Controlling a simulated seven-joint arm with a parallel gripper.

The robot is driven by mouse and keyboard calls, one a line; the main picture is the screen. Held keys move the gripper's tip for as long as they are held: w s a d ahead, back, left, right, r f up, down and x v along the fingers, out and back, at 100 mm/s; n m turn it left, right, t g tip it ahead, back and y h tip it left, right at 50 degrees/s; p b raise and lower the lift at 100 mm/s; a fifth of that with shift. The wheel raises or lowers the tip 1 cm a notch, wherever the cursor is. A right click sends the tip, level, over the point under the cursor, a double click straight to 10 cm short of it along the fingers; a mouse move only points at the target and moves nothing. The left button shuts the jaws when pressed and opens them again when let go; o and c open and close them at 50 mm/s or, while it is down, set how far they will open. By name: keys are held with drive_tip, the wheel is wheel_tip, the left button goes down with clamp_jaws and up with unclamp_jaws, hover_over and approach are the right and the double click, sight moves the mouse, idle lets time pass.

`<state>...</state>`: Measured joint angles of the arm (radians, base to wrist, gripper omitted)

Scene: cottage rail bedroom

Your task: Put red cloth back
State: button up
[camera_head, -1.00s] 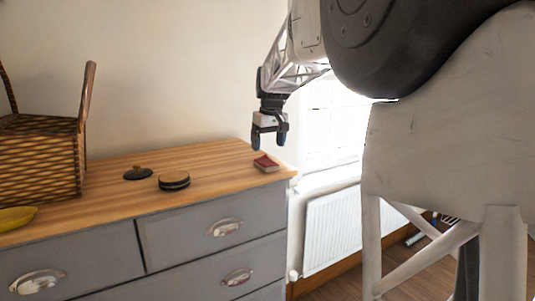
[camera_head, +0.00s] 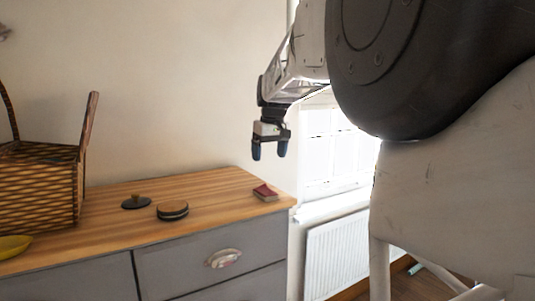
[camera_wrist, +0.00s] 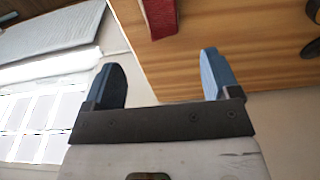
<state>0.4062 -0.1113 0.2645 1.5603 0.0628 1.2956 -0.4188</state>
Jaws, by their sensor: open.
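The red cloth (camera_head: 265,191) is a small folded dark red piece near the right end of the wooden dresser top (camera_head: 215,185). It seems to have a paler layer at its lower edge. In the wrist view the red cloth (camera_wrist: 160,15) shows at the top edge, partly cut off by the frame. My gripper (camera_head: 269,151) is open and empty, pointing down above the dresser, higher than the cloth and apart from it. In the wrist view its two blue fingertips (camera_wrist: 162,72) are spread, with wall and wood between them.
A wicker basket (camera_head: 45,190) stands at the left of the dresser, with a yellow dish (camera_head: 14,246) in front. A dark lid with a knob (camera_head: 136,202) and a round dark-sided box (camera_head: 172,211) lie mid-top. A radiator (camera_head: 337,250) and window (camera_head: 335,150) are at right.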

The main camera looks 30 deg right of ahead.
idle(0.4)
drive_tip(key=s+a+f, duration=0.4)
drive_tip(key=s+a, duration=0.4)
drive_tip(key=a, duration=0.1)
drive_tip(key=s+a+f, duration=0.5)
drive_tip(key=s+a, duration=0.4)
drive_tip(key=s+a+f, duration=0.4)
drive_tip(key=s+f, duration=0.3)
drive_tip(key=s, duration=0.2)
drive_tip(key=s+a+f+t, duration=0.1)
drive_tip(key=s+a+f, duration=0.3)
drive_tip(key=s+f, duration=0.3)
drive_tip(key=s, duration=0.3)
drive_tip(key=shift+a, duration=0.35)
